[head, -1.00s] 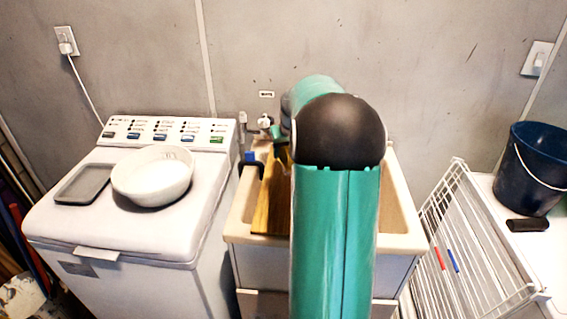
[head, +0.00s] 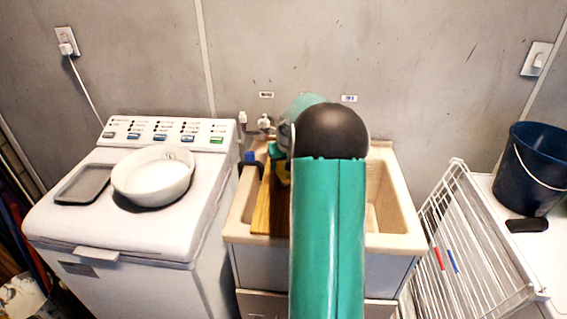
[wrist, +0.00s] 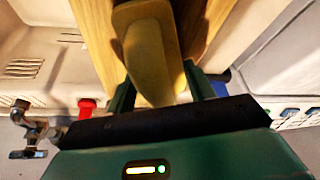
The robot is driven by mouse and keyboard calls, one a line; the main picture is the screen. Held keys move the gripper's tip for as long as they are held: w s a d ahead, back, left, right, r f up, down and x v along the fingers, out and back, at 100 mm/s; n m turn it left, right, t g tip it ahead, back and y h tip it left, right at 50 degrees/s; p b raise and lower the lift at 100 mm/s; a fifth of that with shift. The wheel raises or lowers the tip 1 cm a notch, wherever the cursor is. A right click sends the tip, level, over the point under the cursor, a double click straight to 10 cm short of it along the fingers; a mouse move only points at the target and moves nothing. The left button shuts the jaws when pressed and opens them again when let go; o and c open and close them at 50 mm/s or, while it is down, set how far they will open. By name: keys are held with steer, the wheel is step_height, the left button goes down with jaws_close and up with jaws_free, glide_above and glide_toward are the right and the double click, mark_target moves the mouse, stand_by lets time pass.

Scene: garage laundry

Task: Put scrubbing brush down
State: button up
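The scrubbing brush (wrist: 150,55), a yellow-olive piece with a rounded end, lies between the two dark green fingers of my gripper (wrist: 158,88) in the wrist view. The fingers meet its sides, so my gripper looks shut on it. A wooden board (wrist: 97,28) fills the view just beyond the brush; I cannot tell whether the brush touches it. In the head view the board (head: 262,210) lies along the left side of the sink (head: 405,240). A little of the brush (head: 283,174) shows over the board, and my arm hides most of my gripper.
A white washing machine (head: 130,232) on the left carries a white bowl (head: 152,178) and a grey tray (head: 84,184). Taps (head: 264,122) stand behind the sink. A white drying rack (head: 470,250) and a dark blue bucket (head: 533,170) are on the right. The sink's right side looks clear.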

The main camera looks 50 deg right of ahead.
steer(key=o, duration=0.4)
steer(key=shift+c, duration=0.2)
steer(key=shift+r, duration=0.1)
